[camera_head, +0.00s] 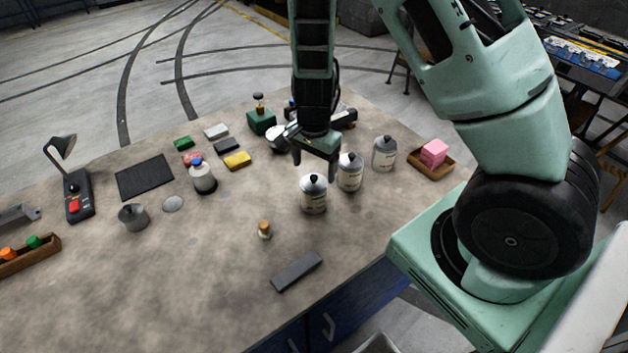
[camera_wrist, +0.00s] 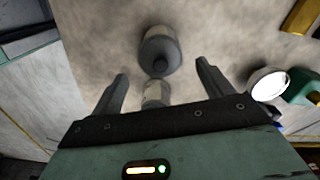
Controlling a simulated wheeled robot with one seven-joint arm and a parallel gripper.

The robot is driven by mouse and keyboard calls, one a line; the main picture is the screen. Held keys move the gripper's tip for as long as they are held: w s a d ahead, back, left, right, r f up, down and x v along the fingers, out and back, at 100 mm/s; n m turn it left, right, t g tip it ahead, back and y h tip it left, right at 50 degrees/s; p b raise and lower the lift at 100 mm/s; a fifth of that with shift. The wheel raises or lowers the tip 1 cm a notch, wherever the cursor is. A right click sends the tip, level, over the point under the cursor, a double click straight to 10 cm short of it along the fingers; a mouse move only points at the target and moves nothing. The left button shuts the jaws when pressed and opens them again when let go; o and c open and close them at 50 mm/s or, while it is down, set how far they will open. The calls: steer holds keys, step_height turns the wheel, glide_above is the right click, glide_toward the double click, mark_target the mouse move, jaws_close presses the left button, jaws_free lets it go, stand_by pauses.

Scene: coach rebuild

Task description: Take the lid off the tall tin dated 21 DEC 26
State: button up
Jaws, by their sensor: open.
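Three pale tins with grey lids and dark knobs stand in a row on the bench: a front tin (camera_head: 313,199), a middle tin (camera_head: 349,178) and a back tin (camera_head: 384,155). Any dates on their labels are too small to read, so I cannot tell which is dated 21 DEC 26. My gripper (camera_head: 315,166) is open and empty, pointing down above and just behind the front tin. In the wrist view, a lidded tin (camera_wrist: 160,46) lies ahead between my open fingers (camera_wrist: 162,71). A second tin (camera_wrist: 156,93) is closer in, partly hidden by my gripper.
A wooden tray with a pink block (camera_head: 433,153) is right of the tins. A small cork-topped jar (camera_head: 264,230) and a grey bar (camera_head: 297,271) lie in front. A blue-capped bottle (camera_head: 203,177) stands left.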

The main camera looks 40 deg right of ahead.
mark_target(314, 176)
steer(key=shift+f, duration=1.8)
steer(key=c, duration=1)
steer(key=shift+c, duration=0.3)
